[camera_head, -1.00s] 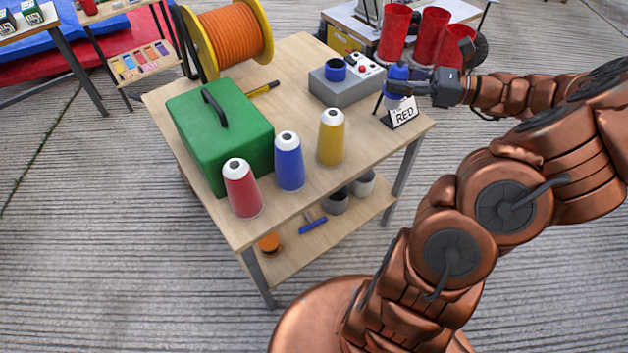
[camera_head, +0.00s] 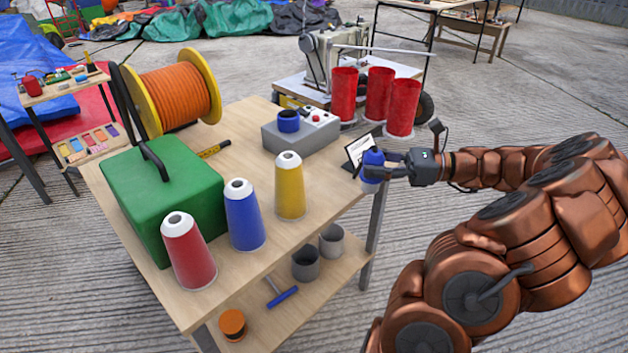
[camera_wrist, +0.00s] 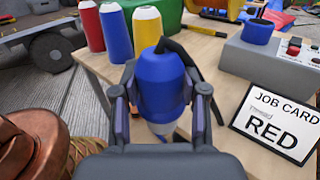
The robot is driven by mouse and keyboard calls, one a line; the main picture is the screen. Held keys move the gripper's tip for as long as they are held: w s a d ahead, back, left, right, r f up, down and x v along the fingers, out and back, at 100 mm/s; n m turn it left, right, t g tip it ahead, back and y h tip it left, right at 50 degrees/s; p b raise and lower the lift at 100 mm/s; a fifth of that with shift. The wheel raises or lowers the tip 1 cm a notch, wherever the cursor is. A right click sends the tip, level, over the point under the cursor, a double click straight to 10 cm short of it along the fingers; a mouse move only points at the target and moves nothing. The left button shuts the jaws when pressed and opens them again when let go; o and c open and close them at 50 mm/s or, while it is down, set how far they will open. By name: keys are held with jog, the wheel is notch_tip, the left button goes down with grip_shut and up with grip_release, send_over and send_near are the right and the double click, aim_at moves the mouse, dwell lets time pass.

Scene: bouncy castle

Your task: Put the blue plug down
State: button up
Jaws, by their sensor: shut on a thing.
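The blue plug (camera_head: 373,163) is held in my gripper (camera_head: 381,170) near the right edge of the wooden table (camera_head: 215,290). In the wrist view the blue plug (camera_wrist: 162,85) stands roughly upright between the two fingers of my gripper (camera_wrist: 162,100), with a black cable at its top and a pale lower end. It appears to be above or just beside the table edge; I cannot tell whether it touches the top. A job card reading "Thread RED" (camera_wrist: 274,122) stands to its right in the wrist view.
Red, blue and yellow thread cones (camera_head: 243,215) and a green case (camera_head: 165,190) stand on the table. A grey box with a blue socket (camera_head: 300,137) sits behind the card. Red cylinders (camera_head: 378,94) stand beyond. Bare wood lies between the yellow cone and the card.

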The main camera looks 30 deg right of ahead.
jog(key=w+a+f+b, duration=0.1)
jog(key=w, duration=0.2)
jog(key=w+a+f+b, duration=0.1)
jog(key=w+f+b, duration=0.1)
jog(key=w, duration=0.2)
jog(key=w+a+f+b, duration=0.1)
jog(key=w+b, duration=0.1)
jog(key=w, duration=0.2)
jog(key=shift+a+f, duration=0.35)
jog(key=shift+f, duration=0.05)
jog(key=shift+r, duration=0.1)
jog(key=o, duration=1.2)
jog(key=shift+f, duration=0.2)
jog(key=shift+d+r, duration=0.1)
jog(key=shift+r, duration=0.1)
jog(key=p+v, duration=0.4)
jog(key=v, duration=0.8)
